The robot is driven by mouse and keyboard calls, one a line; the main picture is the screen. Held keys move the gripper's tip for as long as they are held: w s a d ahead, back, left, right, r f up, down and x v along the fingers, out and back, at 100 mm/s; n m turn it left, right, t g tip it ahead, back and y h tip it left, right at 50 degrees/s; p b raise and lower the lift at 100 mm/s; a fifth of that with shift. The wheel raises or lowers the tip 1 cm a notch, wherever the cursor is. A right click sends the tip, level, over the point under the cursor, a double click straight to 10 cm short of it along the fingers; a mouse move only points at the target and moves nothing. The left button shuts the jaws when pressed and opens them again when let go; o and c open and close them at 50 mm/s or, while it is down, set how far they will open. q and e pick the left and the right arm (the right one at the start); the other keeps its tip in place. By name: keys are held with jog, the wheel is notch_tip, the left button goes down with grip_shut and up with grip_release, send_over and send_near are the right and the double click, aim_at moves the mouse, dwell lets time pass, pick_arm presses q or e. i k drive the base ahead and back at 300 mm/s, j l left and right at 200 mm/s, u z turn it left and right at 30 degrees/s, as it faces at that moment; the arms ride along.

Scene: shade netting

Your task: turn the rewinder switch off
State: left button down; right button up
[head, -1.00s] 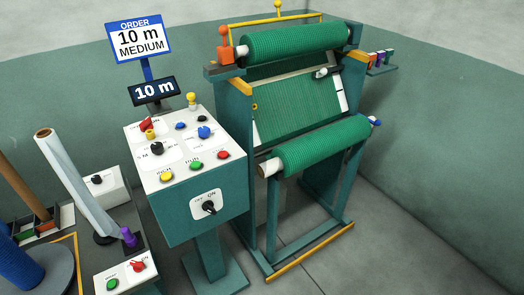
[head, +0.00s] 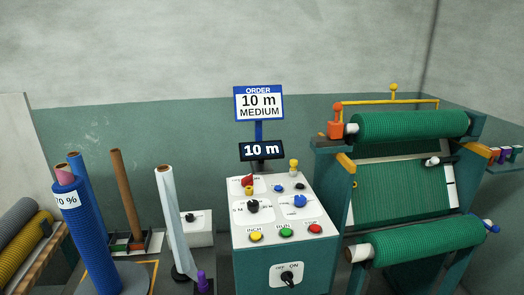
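The rewinder's control box (head: 284,225) stands in the middle of the head view, with a white sloping top and a teal front. A black rotary switch (head: 288,279) sits on a white plate marked OFF and ON on the front face, near the bottom edge of the view. I cannot tell for certain which mark its handle points to. The rewinder (head: 408,195) stands at the right, with green netting on an upper roll (head: 412,127) and a lower roll (head: 418,241). Neither of my grippers is in view.
An order sign (head: 259,104) reads 10 m MEDIUM, and a display (head: 262,150) below it reads 10 m. Yellow, green and red buttons line the box top. A clear film roll (head: 172,222) and blue rolls (head: 92,235) stand at left.

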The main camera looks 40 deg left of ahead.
aim_at(247, 180)
jog(key=u, duration=1.35)
